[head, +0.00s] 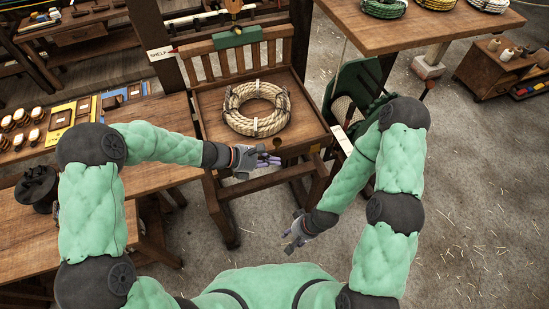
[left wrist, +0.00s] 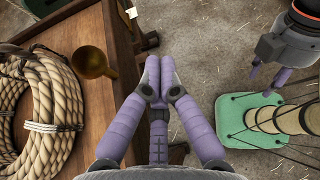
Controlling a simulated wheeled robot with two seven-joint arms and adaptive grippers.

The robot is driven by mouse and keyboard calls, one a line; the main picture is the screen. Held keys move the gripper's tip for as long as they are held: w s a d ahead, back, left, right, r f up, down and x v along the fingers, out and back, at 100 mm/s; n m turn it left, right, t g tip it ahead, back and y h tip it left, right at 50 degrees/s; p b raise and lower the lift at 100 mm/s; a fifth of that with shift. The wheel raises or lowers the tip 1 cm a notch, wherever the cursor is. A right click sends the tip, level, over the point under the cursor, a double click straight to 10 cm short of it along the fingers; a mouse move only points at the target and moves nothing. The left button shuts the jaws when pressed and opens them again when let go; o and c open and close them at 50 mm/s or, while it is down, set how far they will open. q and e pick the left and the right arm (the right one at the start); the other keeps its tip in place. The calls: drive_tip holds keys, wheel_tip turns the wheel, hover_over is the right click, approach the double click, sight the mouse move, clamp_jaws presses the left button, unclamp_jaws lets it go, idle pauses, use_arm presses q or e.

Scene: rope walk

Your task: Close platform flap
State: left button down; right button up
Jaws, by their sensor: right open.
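The wooden platform (head: 212,112) has raised edges and a slatted back. A tan rope coil (head: 257,125) lies flat on it, and the coil also shows in the left wrist view (left wrist: 48,120). A brass knob (head: 277,142) sits near its front edge; it is large in the left wrist view (left wrist: 92,62). I cannot tell which board is the flap. My left gripper (head: 270,160) is at the front edge, its purple fingers (left wrist: 157,72) together and empty. I cannot tell whether they touch the wood. My right gripper (head: 293,228) is open and empty, lower and apart from the platform.
A workbench (head: 150,115) with brushes and tools stands close on the left. A green frame with a rope drum (head: 352,90) stands just right of the platform. A table with rope coils (head: 395,30) is behind at right. The floor (head: 470,190) at right is clear apart from straw.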

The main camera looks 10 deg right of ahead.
use_arm(q)
drive_tip(key=w+a+b, duration=0.2)
drive_tip(key=a, duration=0.7)
drive_tip(key=shift+w+a+r, duration=0.3)
drive_tip(key=shift+w+r, duration=0.1)
use_arm(e)
wheel_tip(320, 180, down, 2)
drive_tip(key=shift+w+f, duration=0.1)
use_arm(q)
drive_tip(key=shift+s, duration=0.1)
use_arm(e)
drive_tip(key=shift+a, duration=0.1)
